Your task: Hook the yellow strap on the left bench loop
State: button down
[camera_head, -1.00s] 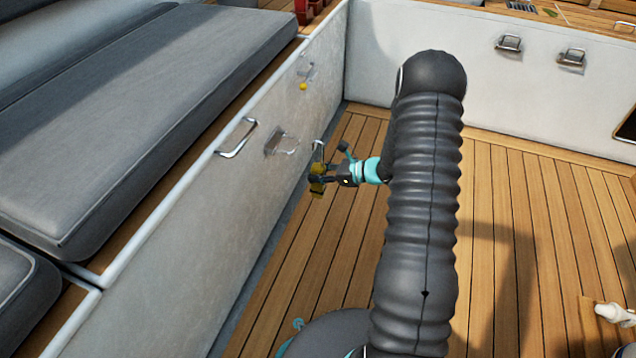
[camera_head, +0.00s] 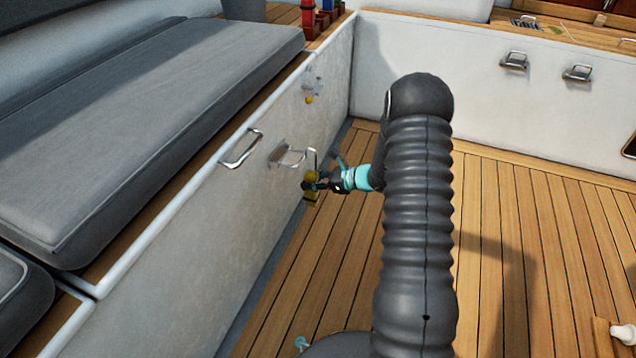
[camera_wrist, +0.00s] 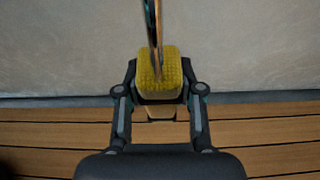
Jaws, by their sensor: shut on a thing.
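The yellow strap (camera_head: 311,195) is in my gripper (camera_head: 314,186), upright beside the left bench wall. Its metal hook stands up from the top of the strap. In the wrist view, my gripper (camera_wrist: 160,94) is shut on the yellow strap (camera_wrist: 160,66), and the thin hook rises in front of the pale wall. A metal bench loop (camera_head: 287,155) sticks out of the bench wall, just left of the hook. The hook looks close to the loop's outer end; I cannot tell whether they touch. The loop is not clearly visible in the wrist view.
Farther along is another fitting with a small yellow part (camera_head: 309,99). The grey cushion (camera_head: 150,115) covers the bench. The wooden floor (camera_head: 505,260) at right is mostly clear.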

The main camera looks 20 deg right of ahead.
jog(key=shift+w+a+f, duration=0.5)
jog(key=shift+a+f, duration=0.2)
jog(key=shift+f, duration=0.2)
jog(key=shift+w+a+f, duration=0.5)
jog(key=shift+a+f, duration=0.2)
jog(key=shift+f, duration=0.15)
jog(key=c, duration=0.7)
grip_release()
jog(key=shift+o, duration=0.2)
jog(key=shift+f, duration=0.1)
